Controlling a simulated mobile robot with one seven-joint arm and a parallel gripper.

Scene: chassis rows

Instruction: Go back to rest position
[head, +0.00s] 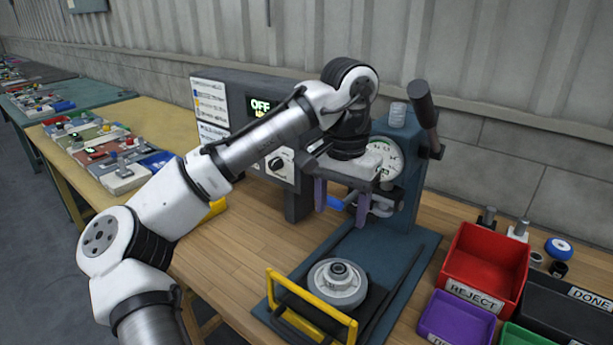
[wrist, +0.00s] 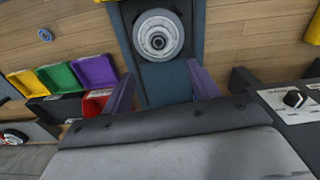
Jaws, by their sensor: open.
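My gripper (head: 341,196) is raised above the wooden bench, in front of the blue press, with its two purple fingers pointing down. It is open, and nothing shows between the fingers. In the wrist view my gripper (wrist: 163,85) also shows its fingers spread apart. A round grey wheel-like part (head: 337,284) sits on the base of the press (head: 402,262), in front of and below my gripper. The same round part (wrist: 158,36) is beyond the fingertips in the wrist view, apart from them.
A yellow guard frame (head: 310,310) stands before the round part. A red REJECT bin (head: 487,268), a purple bin (head: 458,318) and a black DONE tray (head: 560,310) are at the right. A control box (head: 245,125) reading OFF stands behind my arm. Bare bench lies left of the press.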

